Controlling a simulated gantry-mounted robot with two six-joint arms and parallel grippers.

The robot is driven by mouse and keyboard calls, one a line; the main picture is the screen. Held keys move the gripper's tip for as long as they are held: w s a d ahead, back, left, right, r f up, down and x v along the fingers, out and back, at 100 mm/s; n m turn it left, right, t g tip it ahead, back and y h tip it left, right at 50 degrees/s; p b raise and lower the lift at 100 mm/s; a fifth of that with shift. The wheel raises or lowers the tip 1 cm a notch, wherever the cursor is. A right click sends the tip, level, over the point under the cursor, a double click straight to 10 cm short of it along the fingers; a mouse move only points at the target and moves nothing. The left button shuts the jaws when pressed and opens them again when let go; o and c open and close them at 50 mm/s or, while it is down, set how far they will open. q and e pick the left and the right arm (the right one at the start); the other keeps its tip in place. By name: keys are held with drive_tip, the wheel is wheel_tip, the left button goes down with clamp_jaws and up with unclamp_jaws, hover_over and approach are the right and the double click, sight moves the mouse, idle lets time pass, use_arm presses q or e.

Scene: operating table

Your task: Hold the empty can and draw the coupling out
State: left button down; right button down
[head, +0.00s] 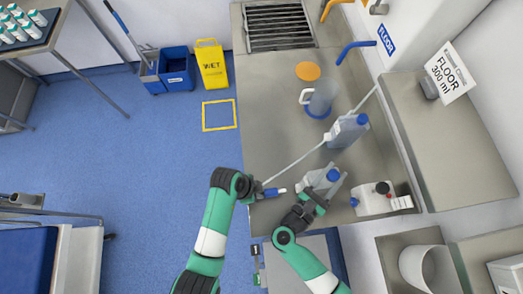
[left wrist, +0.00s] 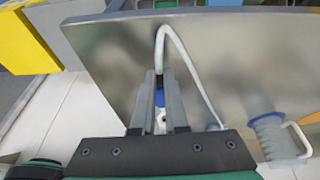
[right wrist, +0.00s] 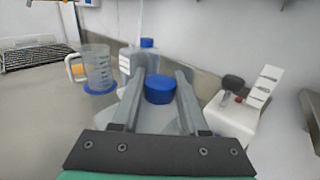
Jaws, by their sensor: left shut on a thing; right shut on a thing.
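My left gripper (head: 272,192) is shut on the blue coupling (left wrist: 160,98) at the end of a thin white hose (head: 305,158). The coupling is apart from the can, out over the counter's left edge. My right gripper (head: 326,186) is shut on a pale can (head: 316,178) with a blue cap (right wrist: 160,88), which stands on the counter; the fingers are on either side of it. A second can (head: 346,131) with a blue cap stands behind it, and the hose passes close by. Whether the held can is empty cannot be told.
A clear measuring jug (head: 322,97) stands on a blue base, near an orange disc (head: 306,71). A white container (head: 374,199) with a dark cap is to the right. A grating (head: 278,25) is at the far end. The counter's left middle is clear.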

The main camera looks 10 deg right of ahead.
use_arm(q)
drive_tip(key=shift+a, duration=0.25)
drive_tip(key=v, duration=0.7)
drive_tip(key=shift+r, duration=0.5)
drive_tip(key=shift+d, duration=0.15)
use_arm(e)
drive_tip(key=shift+c, duration=1.8)
unclamp_jaws()
